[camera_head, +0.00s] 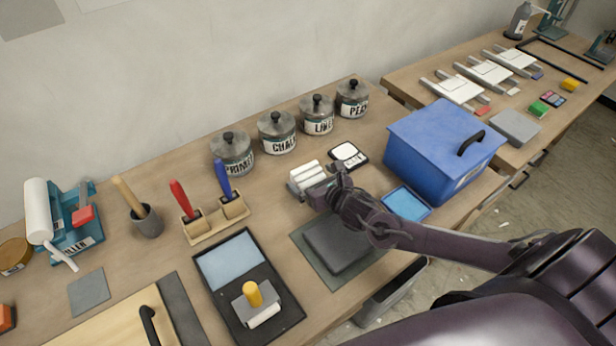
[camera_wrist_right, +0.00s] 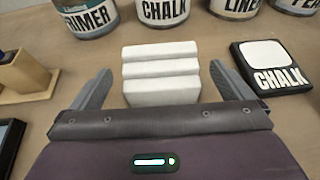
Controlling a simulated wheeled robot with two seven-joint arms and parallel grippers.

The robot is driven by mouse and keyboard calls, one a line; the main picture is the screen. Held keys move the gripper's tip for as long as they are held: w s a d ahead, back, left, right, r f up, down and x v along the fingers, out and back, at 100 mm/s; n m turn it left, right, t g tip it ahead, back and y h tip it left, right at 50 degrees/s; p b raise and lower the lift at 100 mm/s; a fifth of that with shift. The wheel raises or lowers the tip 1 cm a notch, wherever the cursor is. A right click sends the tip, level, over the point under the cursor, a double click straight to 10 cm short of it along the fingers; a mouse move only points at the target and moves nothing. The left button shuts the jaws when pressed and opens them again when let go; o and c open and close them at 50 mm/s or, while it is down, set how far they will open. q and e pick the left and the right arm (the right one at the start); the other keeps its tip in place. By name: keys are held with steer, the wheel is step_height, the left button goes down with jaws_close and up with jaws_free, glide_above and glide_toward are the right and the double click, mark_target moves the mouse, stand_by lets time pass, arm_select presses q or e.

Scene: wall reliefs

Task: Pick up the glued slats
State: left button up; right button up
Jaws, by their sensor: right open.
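The glued slats (camera_head: 305,174) are a white block of a few parallel bars joined side by side, lying on the wooden workbench in front of the labelled tins. They also show in the right wrist view (camera_wrist_right: 160,72), at the middle between the fingers. My right gripper (camera_head: 318,186) is just at the near side of the slats. In the right wrist view its two grey fingers are spread, one on each side of the block, with a gap on both sides. The near lower part of the block is hidden by the gripper body. My left gripper is not in view.
Several lidded tins (camera_head: 278,133) stand behind the slats. A small black-framed chalk box (camera_head: 347,154) is close on the right. A blue lidded bin (camera_head: 440,150) stands farther right. A dark block on a mat (camera_head: 340,243) lies under my forearm. A brush stand (camera_head: 216,219) is to the left.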

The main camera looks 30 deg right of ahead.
mark_target(310, 177)
steer(key=x, duration=0.2)
steer(key=shift+w+f, duration=0.1)
steer(key=shift+w, duration=0.2)
steer(key=shift+w+f, duration=0.15)
steer(key=shift+w, duration=0.05)
steer(key=shift+s, duration=0.1)
steer(key=c, duration=1)
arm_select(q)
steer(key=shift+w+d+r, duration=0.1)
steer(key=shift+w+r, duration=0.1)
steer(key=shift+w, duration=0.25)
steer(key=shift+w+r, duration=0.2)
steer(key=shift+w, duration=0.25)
arm_select(e)
steer(key=shift+c, duration=0.5)
